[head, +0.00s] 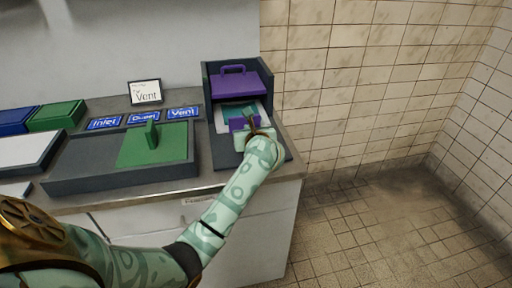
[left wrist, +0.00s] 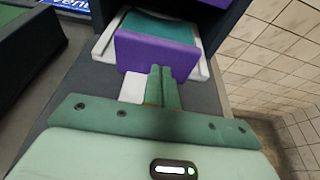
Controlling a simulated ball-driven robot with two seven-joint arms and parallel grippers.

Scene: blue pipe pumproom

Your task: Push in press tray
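The press (head: 208,88) is a dark open-fronted box at the right end of the counter, with a purple handled plate (head: 237,85) inside. The press tray (head: 221,117) is pale grey with a teal sheet on it and a purple upright front panel (head: 238,124). It sticks out of the press opening; the panel also shows in the left wrist view (left wrist: 155,52). My left gripper (head: 251,118) is at the tray's front. Its fingers (left wrist: 164,76) are together and end at the panel's lower edge; I cannot tell whether they touch it. My right gripper is out of view.
A dark tray (head: 80,171) with a green handled plate (head: 160,148) stands left of the press. A tiled wall (head: 340,80) is to the right, with clear floor (head: 370,220) below.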

